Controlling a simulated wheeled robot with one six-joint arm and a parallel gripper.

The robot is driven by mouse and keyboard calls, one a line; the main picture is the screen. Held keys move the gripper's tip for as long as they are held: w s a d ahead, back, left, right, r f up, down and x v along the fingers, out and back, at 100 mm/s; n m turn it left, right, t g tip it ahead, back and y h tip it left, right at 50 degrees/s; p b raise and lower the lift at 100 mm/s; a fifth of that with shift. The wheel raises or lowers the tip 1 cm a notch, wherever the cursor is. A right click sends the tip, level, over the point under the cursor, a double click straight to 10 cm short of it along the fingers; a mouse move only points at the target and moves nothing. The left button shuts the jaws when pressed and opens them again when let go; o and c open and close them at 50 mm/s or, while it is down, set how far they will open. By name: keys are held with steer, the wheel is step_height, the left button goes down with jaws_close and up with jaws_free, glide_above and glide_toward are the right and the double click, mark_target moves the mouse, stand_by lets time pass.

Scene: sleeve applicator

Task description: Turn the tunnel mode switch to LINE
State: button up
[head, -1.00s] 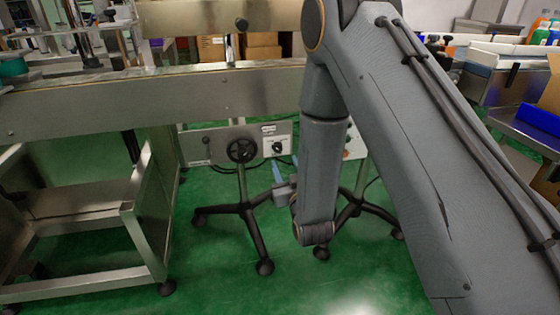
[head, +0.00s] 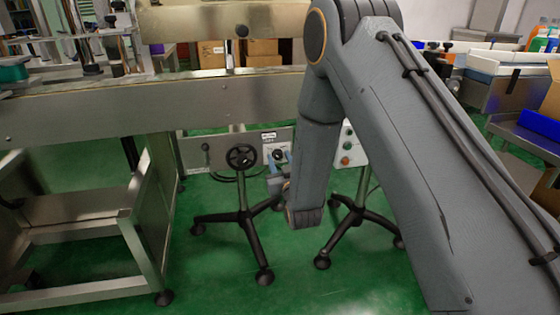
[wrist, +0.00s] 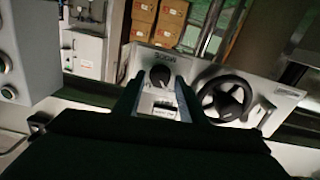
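The tunnel mode switch is a black rotary knob on a pale plate of the control panel (head: 195,152), right of the black handwheel. The knob (wrist: 160,75) shows in the wrist view between and just beyond my fingertips. Its small labels are too blurred to read, so its setting cannot be told. My gripper (head: 279,168) is in front of the knob's plate in the head view and partly covers it. In the wrist view my gripper (wrist: 159,85) is open, one finger on each side of the knob. I cannot tell whether the fingers touch it.
The handwheel (head: 241,156) is close beside the switch. A box with coloured buttons (head: 347,145) stands on the right, partly behind my arm. The conveyor beam (head: 90,112) runs above the panel. Black-legged stands (head: 252,225) are below on the green floor.

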steer(key=c, duration=0.8)
steer(key=shift+m, duration=0.4)
steer(key=m+p, duration=0.2)
steer(key=m, duration=0.1)
steer(key=shift+m, duration=0.4)
steer(key=m+p, duration=0.1)
steer(key=m, duration=0.3)
steer(key=shift+m, duration=0.3)
steer(key=m+p, duration=0.1)
steer(key=m, duration=0.3)
steer(key=shift+d+p, duration=0.1)
steer(key=shift+p, duration=0.25)
steer(key=shift+f+m+p, duration=0.15)
steer(key=shift+m+p, duration=0.4)
steer(key=shift+m, duration=1.95)
